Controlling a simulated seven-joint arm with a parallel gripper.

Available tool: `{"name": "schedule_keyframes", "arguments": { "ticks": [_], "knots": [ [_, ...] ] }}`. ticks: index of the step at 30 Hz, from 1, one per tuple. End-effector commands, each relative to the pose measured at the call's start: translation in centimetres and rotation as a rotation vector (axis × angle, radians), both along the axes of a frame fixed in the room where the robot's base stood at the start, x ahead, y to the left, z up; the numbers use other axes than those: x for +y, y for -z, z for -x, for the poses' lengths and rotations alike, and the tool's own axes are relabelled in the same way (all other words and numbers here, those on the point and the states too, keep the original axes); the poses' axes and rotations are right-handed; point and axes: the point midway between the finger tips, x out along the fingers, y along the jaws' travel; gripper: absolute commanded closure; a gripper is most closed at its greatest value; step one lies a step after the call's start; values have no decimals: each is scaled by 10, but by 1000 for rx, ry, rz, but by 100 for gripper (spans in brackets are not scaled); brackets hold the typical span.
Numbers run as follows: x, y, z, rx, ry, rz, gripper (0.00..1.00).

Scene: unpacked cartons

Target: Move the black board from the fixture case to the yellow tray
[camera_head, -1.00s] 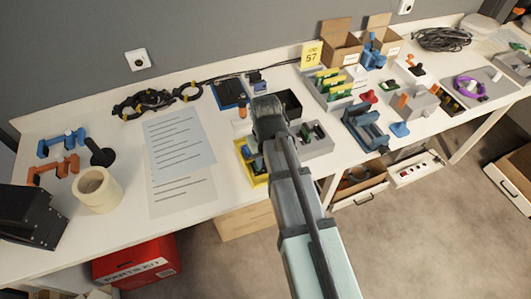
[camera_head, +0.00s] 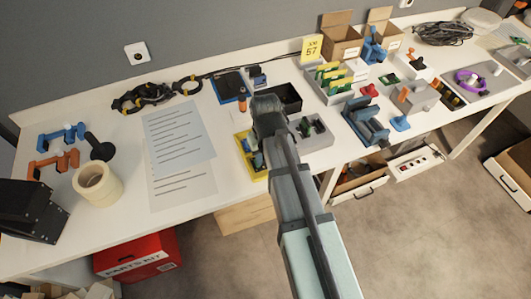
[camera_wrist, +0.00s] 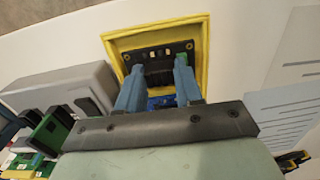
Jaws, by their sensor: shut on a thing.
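In the wrist view, my gripper (camera_wrist: 159,67) has its two blue fingers closed on a black board (camera_wrist: 162,64) with holes and small parts along its far edge. The board is within the outline of the yellow tray (camera_wrist: 118,42); I cannot tell whether it touches the tray's floor. A blue part (camera_wrist: 160,102) shows between the fingers. In the head view, my arm hides the fingers and the board, and only the left part of the yellow tray (camera_head: 243,153) shows. A grey case (camera_head: 322,138), possibly the fixture case, stands just right of my wrist; it also shows in the wrist view (camera_wrist: 85,78).
A black open bin (camera_head: 288,97) stands behind my wrist. A rack of green and yellow boards (camera_head: 330,82) and a blue-grey vise (camera_head: 366,122) stand to the right. Paper sheets (camera_head: 180,150) lie left of the tray. A tape roll (camera_head: 97,184) stands farther left.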

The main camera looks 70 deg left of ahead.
Motion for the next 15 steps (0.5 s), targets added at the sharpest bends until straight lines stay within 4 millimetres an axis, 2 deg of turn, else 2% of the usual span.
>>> {"name": "schedule_keyframes", "arguments": {
  "ticks": [15],
  "knots": [
    [0, 12, 0, 0, 0, 0, 99]
  ]
}}
